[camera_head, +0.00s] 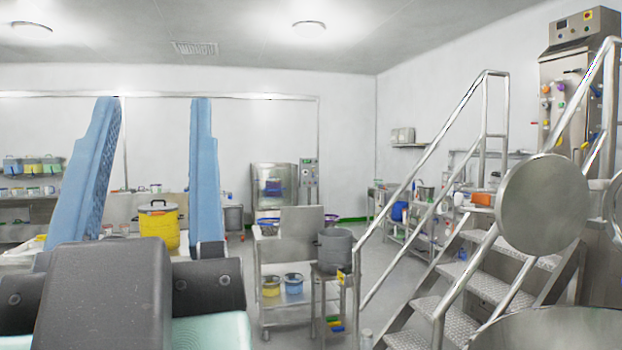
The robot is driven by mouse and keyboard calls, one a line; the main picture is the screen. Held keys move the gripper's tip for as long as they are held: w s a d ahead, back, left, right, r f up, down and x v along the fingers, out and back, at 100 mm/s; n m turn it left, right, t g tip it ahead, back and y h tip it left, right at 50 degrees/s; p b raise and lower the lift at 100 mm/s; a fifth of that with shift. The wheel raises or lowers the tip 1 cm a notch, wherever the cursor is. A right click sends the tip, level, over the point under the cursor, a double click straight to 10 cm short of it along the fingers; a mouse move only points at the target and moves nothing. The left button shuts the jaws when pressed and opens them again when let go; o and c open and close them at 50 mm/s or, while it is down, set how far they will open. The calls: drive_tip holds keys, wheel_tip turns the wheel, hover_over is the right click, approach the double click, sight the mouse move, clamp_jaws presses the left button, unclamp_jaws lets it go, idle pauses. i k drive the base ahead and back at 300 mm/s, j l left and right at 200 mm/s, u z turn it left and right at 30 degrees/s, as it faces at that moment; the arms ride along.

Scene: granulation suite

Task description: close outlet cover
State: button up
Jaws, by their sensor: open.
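My gripper (152,165) is large at the left of the head view, with two blue fingers pointing up and spread apart. It is open, and nothing is held between the fingers. A round flat metal disc (541,205), which looks like the outlet cover, stands upright at the right, in front of the steps. It is well to the right of my gripper and apart from it. The outlet that it belongs to cannot be made out. Part of another round metal piece (615,207) is cut off by the right edge.
Metal steps (490,287) with handrails (417,165) stand at the right. A curved metal surface (555,330) fills the bottom right corner. A trolley (288,250) and a stand with a grey pot (335,250) are in the middle. A yellow container (158,224) shows behind my fingers.

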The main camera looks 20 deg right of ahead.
sight(543, 203)
drive_tip(key=i+u, duration=0.15)
drive_tip(key=i, duration=1.4)
drive_tip(key=i+z, duration=0.2)
drive_tip(key=z, duration=0.2)
drive_tip(key=i+j+z, duration=0.1)
drive_tip(key=i+z, duration=0.15)
drive_tip(key=z, duration=0.15)
drive_tip(key=i+j+z, duration=0.15)
drive_tip(key=z, duration=0.25)
drive_tip(key=i+j+z, duration=0.2)
drive_tip(key=z, duration=0.2)
drive_tip(key=i+z, duration=0.15)
drive_tip(key=z, duration=0.3)
drive_tip(key=i+j+z, duration=0.1)
drive_tip(key=z, duration=0.3)
drive_tip(key=i+j+z, duration=0.1)
drive_tip(key=j+z, duration=0.15)
drive_tip(key=z, duration=0.2)
drive_tip(key=i+j+z, duration=0.1)
drive_tip(key=z, duration=0.3)
drive_tip(key=i+j+z, duration=0.1)
drive_tip(key=j+z, duration=0.35)
